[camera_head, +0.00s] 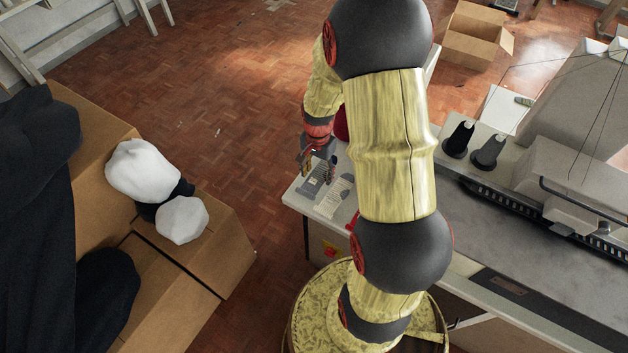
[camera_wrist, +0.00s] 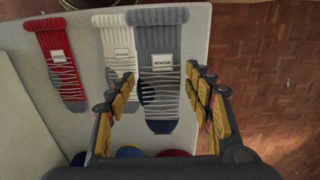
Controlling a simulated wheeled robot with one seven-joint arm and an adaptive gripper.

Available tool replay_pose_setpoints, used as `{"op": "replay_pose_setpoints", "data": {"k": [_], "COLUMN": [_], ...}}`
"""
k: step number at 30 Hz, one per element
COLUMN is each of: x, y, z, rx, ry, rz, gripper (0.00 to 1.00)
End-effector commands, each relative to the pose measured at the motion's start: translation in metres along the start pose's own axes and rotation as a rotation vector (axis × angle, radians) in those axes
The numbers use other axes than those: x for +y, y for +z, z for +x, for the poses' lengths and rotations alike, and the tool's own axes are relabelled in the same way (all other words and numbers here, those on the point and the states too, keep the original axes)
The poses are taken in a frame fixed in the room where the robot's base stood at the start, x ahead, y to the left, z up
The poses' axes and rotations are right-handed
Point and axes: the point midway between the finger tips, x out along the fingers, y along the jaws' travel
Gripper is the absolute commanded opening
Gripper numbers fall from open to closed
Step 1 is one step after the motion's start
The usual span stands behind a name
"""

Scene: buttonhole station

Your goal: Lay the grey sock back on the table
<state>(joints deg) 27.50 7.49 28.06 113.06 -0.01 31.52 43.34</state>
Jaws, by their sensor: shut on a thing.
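The grey sock (camera_wrist: 160,70), with a white label and a dark heel and toe, is in the wrist view, its cuff pointing away from me. My gripper (camera_wrist: 165,92) has its fingers on either side of the sock's lower part and is shut on it. The grey sock slightly overlaps the edge of the white sock (camera_wrist: 113,45) to its left. How far it is above the table (camera_wrist: 88,125) I cannot tell. In the head view my gripper (camera_head: 318,168) is over the table's left end, by the grey sock (camera_head: 313,182) and white sock (camera_head: 333,197).
A red sock (camera_wrist: 60,60) lies left of the white one. Rounded coloured things, one blue (camera_wrist: 130,152) and one red (camera_wrist: 173,153), are at the wrist view's bottom. Dark thread cones (camera_head: 488,152) and a sewing machine (camera_head: 580,180) stand further right. Floor (camera_wrist: 265,80) lies beyond the table edge.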

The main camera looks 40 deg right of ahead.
Motion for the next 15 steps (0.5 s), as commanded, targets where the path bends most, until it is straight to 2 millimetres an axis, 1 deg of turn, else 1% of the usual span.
{"op": "replay_pose_setpoints", "data": {"k": [1,3,11,15], "x": [-0.006,-0.012,-0.022,-0.022], "y": [-0.003,-0.006,-0.011,-0.01], "z": [0.01,0.016,0.028,0.05], "rx": [0.0,0.0,0.002,0.0], "ry": [0.0,0.0,-0.002,0.0], "rz": [-0.001,-0.001,-0.002,-0.001], "gripper": [0.32,0.32,0.32,0.32]}}
